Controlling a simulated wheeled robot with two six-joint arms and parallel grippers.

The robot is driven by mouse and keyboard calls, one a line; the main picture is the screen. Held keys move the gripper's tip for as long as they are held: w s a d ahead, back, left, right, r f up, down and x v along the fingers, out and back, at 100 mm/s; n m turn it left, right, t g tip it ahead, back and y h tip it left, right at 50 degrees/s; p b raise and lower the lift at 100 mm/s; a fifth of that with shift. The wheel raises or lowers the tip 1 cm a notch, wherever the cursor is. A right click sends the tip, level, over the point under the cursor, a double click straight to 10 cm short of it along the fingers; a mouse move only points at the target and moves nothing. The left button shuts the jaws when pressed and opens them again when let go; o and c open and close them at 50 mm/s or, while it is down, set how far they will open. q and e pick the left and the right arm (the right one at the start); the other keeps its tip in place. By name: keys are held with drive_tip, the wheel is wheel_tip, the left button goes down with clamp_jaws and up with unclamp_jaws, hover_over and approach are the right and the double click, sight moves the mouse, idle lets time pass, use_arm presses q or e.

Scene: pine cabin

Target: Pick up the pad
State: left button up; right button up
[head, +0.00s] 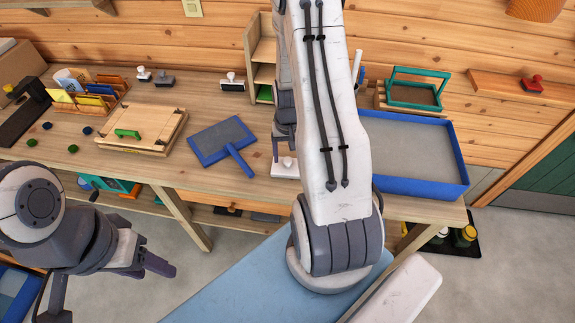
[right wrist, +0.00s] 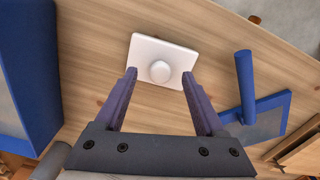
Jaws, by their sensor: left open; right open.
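The pad looks like a white, flat, square plate with a round knob on top; I take this to be the pad (right wrist: 148,48). It lies on the wooden bench and also shows in the head view (head: 286,170), partly hidden by my right arm. My right gripper (right wrist: 159,74) is open above it, with one fingertip on each side of the knob in the wrist view. The fingers hold nothing; whether they touch the plate I cannot tell. My left gripper (head: 115,290) is open and empty, low in front of the bench at the left.
A blue-framed screen with a handle (head: 222,142) lies left of the pad. A blue tray (head: 410,188) stands close on its right. A wooden frame with a green handle (head: 160,147) lies further left. A wooden shelf (head: 258,45) stands behind. Bare bench surrounds the pad.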

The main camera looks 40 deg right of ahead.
drive_tip(key=shift+f, duration=0.65)
clamp_jaws()
drive_tip(key=shift+r, duration=0.1)
drive_tip(key=shift+r, duration=0.5)
wheel_tip(320, 180, up, 3)
drive_tip(key=shift+f+b, duration=0.15)
drive_tip(key=shift+b, duration=0.45)
drive_tip(key=s+a+r+b, duration=0.1)
drive_tip(key=s+r, duration=0.6)
drive_tip(key=s, duration=0.4)
drive_tip(key=shift+s+a+b, duration=0.3)
drive_tip(key=shift+b, duration=0.1)
drive_tip(key=shift+r, duration=0.1)
